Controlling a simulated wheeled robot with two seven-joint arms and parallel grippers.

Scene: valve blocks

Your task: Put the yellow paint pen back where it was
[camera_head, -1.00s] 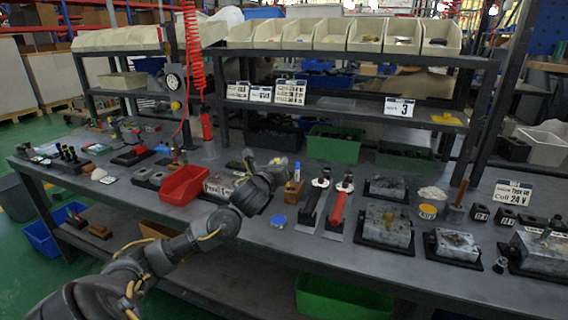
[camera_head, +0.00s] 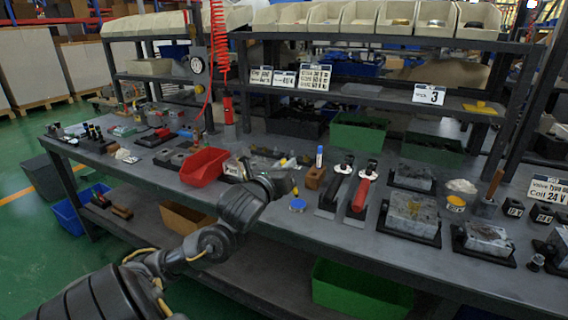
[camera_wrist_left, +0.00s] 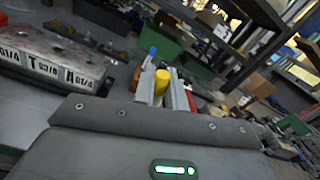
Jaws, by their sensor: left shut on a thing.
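My left gripper (camera_head: 284,184) is over the front of the bench, left of a small wooden block (camera_head: 315,178). In the left wrist view the yellow paint pen (camera_wrist_left: 161,82) stands between the two fingers (camera_wrist_left: 163,92), and the gripper is shut on it. The pen's lower part is hidden by the gripper body; in the head view the pen is too small to make out surely. A pen with a blue cap (camera_head: 319,155) stands upright at the block; its blue top (camera_wrist_left: 152,52) also shows in the left wrist view. My right gripper is not in view.
A blue-topped round tin (camera_head: 298,205) lies just in front of the block. Black- and red-handled tools (camera_head: 361,192) lie to its right, then metal valve blocks (camera_head: 413,212). A red bin (camera_head: 204,167) stands to the left. A shelf post and shelf (camera_head: 360,95) rise behind.

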